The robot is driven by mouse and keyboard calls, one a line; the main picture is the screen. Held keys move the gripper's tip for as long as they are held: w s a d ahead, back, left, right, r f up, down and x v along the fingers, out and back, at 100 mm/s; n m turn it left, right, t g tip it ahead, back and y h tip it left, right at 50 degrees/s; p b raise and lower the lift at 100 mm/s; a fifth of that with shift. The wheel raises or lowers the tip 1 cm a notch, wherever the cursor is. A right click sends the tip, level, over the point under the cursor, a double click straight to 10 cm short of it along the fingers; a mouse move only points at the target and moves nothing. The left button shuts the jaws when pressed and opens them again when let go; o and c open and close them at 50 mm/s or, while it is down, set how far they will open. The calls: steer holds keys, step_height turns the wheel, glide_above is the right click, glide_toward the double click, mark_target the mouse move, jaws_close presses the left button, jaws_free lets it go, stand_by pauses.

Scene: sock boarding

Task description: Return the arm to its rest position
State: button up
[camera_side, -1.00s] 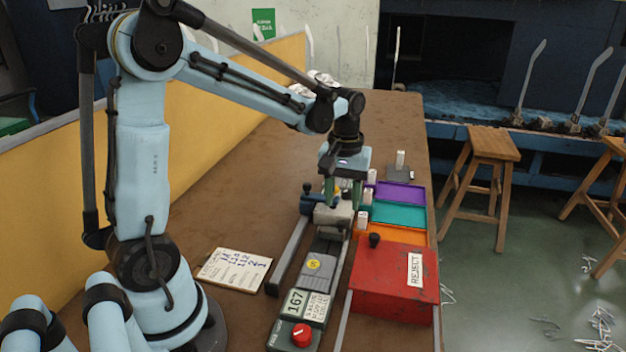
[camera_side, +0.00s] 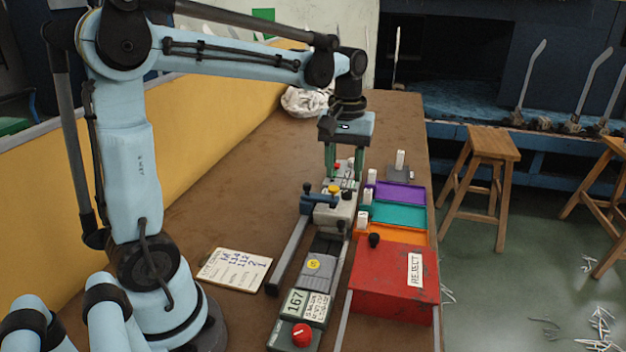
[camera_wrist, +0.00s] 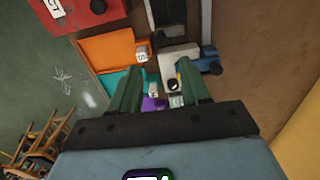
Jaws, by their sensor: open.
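My gripper (camera_side: 345,163) hangs above the far part of the bench, its green fingers pointing down and apart with nothing between them. In the wrist view my gripper (camera_wrist: 156,82) also shows two spread, empty fingers. Below and nearer the side camera is a grey clamp unit (camera_side: 334,211) with a blue handle and a yellow knob. My arm reaches across from the left with its forearm nearly level.
A red REJECT box (camera_side: 388,287) stands at the front right. Behind it lie orange (camera_side: 392,236), teal (camera_side: 408,215) and purple (camera_side: 405,192) trays with white posts. A control box (camera_side: 297,320) and clipboard (camera_side: 234,271) sit in front. White cloth (camera_side: 303,102) lies at the back.

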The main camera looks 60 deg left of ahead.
steer(key=s+d+f+m+t, duration=0.2)
steer(key=s+d+m+t, duration=0.5)
steer(key=s+d+m, duration=0.1)
steer(key=shift+d+f+m, duration=0.15)
steer(key=shift+f+m, duration=0.15)
steer(key=shift+m, duration=0.1)
stand_by(1.4)
